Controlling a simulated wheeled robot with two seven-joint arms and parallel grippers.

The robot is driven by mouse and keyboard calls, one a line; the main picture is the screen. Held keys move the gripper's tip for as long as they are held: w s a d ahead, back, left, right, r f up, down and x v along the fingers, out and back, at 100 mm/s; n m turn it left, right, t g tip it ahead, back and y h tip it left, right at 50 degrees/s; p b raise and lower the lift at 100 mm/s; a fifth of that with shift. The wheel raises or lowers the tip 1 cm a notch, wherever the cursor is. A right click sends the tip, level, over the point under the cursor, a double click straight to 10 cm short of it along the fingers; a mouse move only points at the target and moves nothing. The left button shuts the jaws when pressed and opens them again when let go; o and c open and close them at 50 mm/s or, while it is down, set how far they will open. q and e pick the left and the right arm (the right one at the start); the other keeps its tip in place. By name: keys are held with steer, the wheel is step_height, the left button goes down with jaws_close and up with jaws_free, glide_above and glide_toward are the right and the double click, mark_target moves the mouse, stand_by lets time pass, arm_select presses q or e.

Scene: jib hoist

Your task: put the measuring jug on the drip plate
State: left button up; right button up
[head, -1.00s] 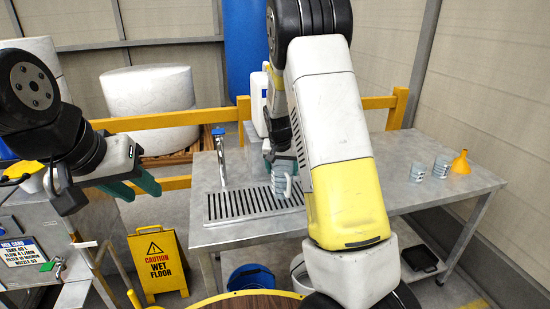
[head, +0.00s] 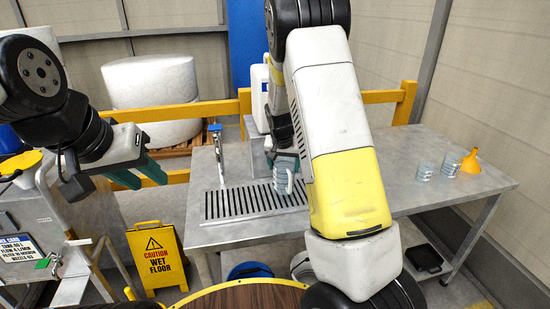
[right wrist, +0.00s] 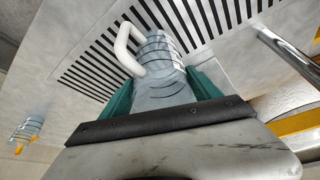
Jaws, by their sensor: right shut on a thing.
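The measuring jug (head: 281,184), clear with a white handle, is in my right gripper (head: 284,160) at the right part of the drip plate (head: 214,206). In the right wrist view, the green fingers (right wrist: 165,90) are shut on the jug (right wrist: 162,52), with its white handle (right wrist: 126,48) to the left. The slotted drip plate (right wrist: 95,68) shows behind it. I cannot tell whether the jug's base touches the plate. My right arm partly blocks the head view. My left gripper (head: 138,174) is open and empty, left of the bench.
A blue-topped tap (head: 217,145) rises behind the plate. A yellow wet floor sign (head: 156,258) and a blue bucket (head: 250,271) are in front. The bench between arm and cups is clear.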

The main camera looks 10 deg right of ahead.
steer(key=shift+f, duration=0.4)
steer(key=o, duration=2)
steer(key=w+v, duration=0.1)
steer(key=v, duration=1.2)
steer(key=s+a+r+n+y, duration=0.1)
steer(key=s+r, duration=0.2)
steer(key=s, duration=0.6)
steer(key=s+r+n+t+y, duration=0.1)
steer(key=s+r, duration=0.3)
steer(key=s, duration=0.6)
steer(key=s+a+r+n+y, duration=0.1)
steer(key=s+r, duration=0.3)
steer(key=s, duration=0.6)
steer(key=shift+s+a+r+n+t+y, duration=0.2)
steer(key=shift+a+n+t+y, duration=0.15)
steer(key=shift+n, duration=0.55)
steer(key=shift+w, duration=0.1)
